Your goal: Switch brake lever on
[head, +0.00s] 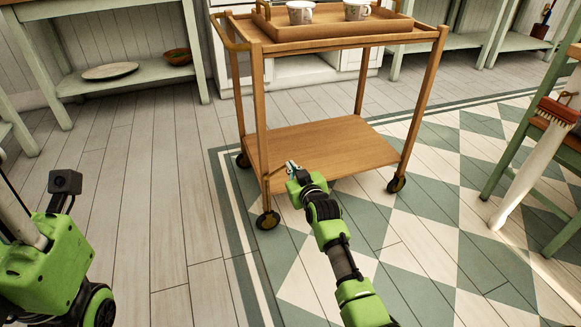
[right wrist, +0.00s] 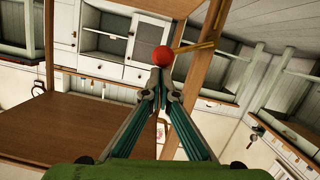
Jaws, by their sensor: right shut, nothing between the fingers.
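A wooden serving cart (head: 333,148) stands in front of me in the head view, with black wheels at its feet. In the right wrist view, a red ball knob (right wrist: 163,57) sits at the end of a thin brass-coloured rod (right wrist: 197,45) near a cart leg; this looks like the brake lever. My right gripper (head: 289,168) is low beside the cart's near left leg. In the wrist view its fingertips (right wrist: 161,72) are shut and empty, right at the knob; I cannot tell whether they touch. My left gripper does not show.
The cart's top carries a wooden tray (head: 335,28) with two cups (head: 300,12). Green-grey shelving (head: 130,80) stands at the back left, and a green-legged table (head: 515,150) at the right. The floor left of the cart is clear.

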